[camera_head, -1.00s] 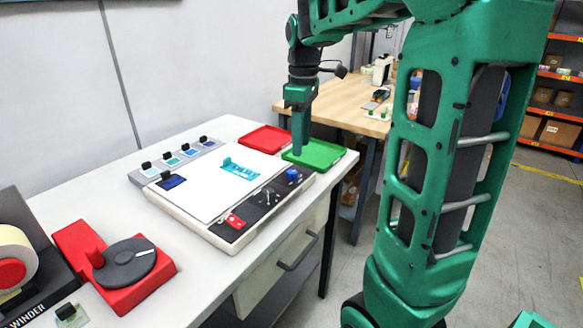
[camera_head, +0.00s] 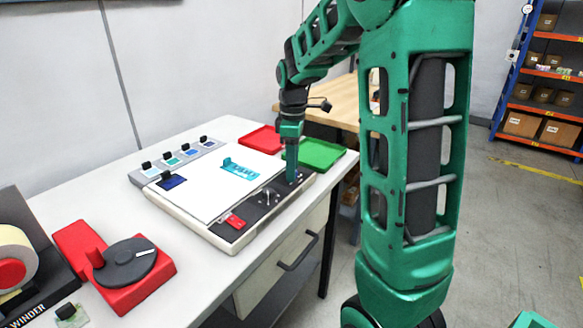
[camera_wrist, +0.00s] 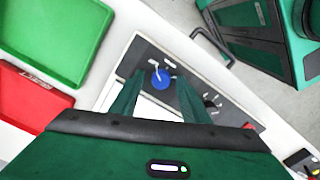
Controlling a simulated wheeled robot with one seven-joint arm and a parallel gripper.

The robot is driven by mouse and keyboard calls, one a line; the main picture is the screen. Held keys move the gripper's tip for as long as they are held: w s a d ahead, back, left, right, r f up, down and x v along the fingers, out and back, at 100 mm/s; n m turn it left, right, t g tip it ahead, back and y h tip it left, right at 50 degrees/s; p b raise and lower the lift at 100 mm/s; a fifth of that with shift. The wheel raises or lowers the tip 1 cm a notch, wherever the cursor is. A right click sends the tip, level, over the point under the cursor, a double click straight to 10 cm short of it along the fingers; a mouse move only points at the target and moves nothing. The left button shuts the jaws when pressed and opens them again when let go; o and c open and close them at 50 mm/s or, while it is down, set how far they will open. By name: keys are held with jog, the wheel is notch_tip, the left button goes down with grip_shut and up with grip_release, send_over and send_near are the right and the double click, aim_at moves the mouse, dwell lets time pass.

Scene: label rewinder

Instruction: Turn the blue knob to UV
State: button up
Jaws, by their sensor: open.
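The blue knob (camera_wrist: 161,79) sits on the dark control strip of the white machine (camera_head: 209,238). My gripper (camera_wrist: 159,84) is open and empty, pointing down, with one finger on each side of the knob in the wrist view. Whether the fingers touch the knob I cannot tell. In the head view my gripper (camera_head: 292,178) is over the right end of the strip and hides the knob. Small white marks show near the knob, but their lettering and the knob's setting are too small to read.
Small metal toggle switches (camera_head: 268,194) and a red part (camera_head: 235,221) are on the same strip. A green tray (camera_head: 322,153) and a red tray (camera_head: 262,138) lie behind the machine. A red base with a dark dial (camera_head: 125,262) stands at the left.

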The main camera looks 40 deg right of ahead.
jog(key=shift+f, duration=0.25)
jog(key=c, duration=1.1)
jog(key=shift+o, duration=0.2)
jog(key=shift+w, duration=0.1)
jog(key=shift+r, duration=0.1)
